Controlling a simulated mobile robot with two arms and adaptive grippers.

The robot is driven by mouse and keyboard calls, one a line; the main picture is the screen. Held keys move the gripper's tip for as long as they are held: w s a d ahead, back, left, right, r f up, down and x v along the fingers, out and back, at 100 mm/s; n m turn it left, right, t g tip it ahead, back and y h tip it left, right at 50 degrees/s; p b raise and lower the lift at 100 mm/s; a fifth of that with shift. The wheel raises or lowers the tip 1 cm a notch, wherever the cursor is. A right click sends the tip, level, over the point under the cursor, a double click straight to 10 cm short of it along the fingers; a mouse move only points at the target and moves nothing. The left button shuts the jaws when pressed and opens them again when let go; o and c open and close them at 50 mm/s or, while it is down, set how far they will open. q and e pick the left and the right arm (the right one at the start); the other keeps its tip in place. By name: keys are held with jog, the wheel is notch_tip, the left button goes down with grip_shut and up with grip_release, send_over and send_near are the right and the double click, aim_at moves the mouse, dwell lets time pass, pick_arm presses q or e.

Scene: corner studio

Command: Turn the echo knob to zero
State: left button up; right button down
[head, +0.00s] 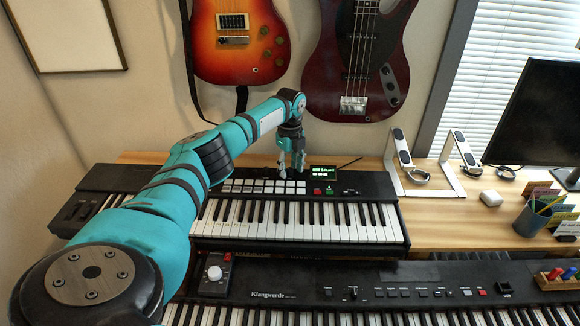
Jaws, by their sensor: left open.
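My left gripper (291,168) is open and points down over the back panel of the upper keyboard (345,187), just left of its small green-lit display (323,172). Its fingers stand apart, near the rear of the white pads; I cannot tell whether they touch anything. No echo label is readable, and any knob under or behind the fingers is hidden. A small grey box with a white round knob (214,273) sits at the left of the lower keyboard, partly beside my arm. I cannot tell whether this is the echo knob. My right gripper is out of view.
The lower keyboard (400,293) spans the front. Two guitars (240,42) (357,55) hang on the wall behind. A white stand (400,160), a pen cup (530,220) and a monitor (540,115) are at right. Bare wooden desk (440,225) lies right of the upper keyboard.

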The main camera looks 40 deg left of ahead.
pick_arm(q)
grip_shut()
dwell(0.3)
jog(key=n+p, duration=0.2)
jog(key=shift+r+n, duration=0.2)
jog(key=shift+n, duration=0.2)
jog(key=n+p, duration=0.1)
jog(key=n, duration=0.1)
jog(key=shift+n+p, duration=0.3)
jog(key=n+p, duration=0.1)
jog(key=n, duration=0.2)
jog(key=shift+n, duration=0.3)
jog(key=shift+n+p, duration=0.75)
jog(key=shift+n, duration=0.95)
